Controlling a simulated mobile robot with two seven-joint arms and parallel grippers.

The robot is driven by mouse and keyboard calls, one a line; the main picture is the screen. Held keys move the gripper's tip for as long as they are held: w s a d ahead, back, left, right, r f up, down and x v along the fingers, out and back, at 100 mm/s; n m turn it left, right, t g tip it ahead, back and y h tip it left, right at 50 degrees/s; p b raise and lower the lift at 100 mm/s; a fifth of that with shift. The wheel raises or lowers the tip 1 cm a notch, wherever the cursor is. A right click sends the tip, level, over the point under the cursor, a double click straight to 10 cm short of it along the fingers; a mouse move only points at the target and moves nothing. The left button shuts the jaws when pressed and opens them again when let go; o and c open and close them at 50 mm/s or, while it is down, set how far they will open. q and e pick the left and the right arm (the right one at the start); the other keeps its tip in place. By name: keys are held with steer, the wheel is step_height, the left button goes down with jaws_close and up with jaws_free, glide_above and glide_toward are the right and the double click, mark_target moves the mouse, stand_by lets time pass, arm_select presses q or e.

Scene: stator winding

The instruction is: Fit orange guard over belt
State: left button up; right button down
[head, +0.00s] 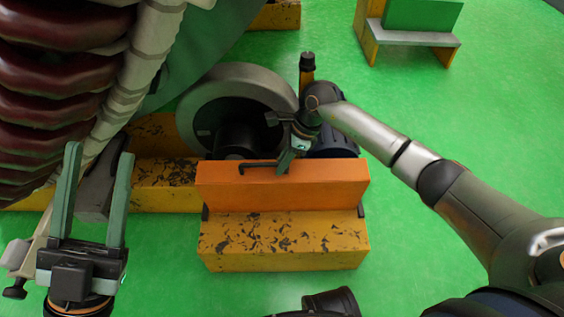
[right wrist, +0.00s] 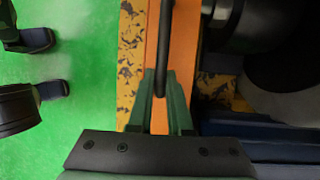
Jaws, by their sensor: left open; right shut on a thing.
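The orange guard (head: 283,185) is a long box shape with a black bar handle (head: 258,165) on top. It stands at the rear of a chipped yellow base (head: 285,240), in front of a grey wheel (head: 205,92). My right gripper (head: 284,164) is shut on the handle. In the right wrist view, the right gripper's green fingers (right wrist: 162,80) close around the black handle (right wrist: 166,35) above the orange guard (right wrist: 184,50). I cannot make out the belt or whether the guard covers it. My left gripper (head: 98,155) is open and empty at the left.
A large machine with dark red coils (head: 50,100) fills the upper left. A dark blue motor (head: 335,140) sits behind the guard's right end. A yellow stand with a green top (head: 420,15) is at the back right.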

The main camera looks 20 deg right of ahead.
arm_select(q)
steer(key=shift+f, duration=0.1)
arm_select(e)
steer(key=shift+w+f, duration=0.1)
steer(key=shift+f, duration=0.05)
steer(key=c, duration=0.8)
jaws_free()
steer(key=shift+o, duration=0.2)
steer(key=shift+f, duration=0.1)
steer(key=shift+f, duration=0.15)
arm_select(q)
steer(key=r+p, duration=0.1)
steer(key=r, duration=0.1)
steer(key=r+p, duration=0.1)
steer(key=p, duration=0.1)
steer(key=r+p, duration=0.1)
steer(key=r, duration=0.1)
steer(key=shift+s+a+r+p, duration=0.2)
steer(key=shift+a+r+p, duration=0.1)
steer(key=shift+a+p, duration=0.1)
arm_select(e)
steer(key=v, duration=1.2)
steer(key=shift+r, duration=0.45)
arm_select(q)
steer(key=shift+n, duration=0.3)
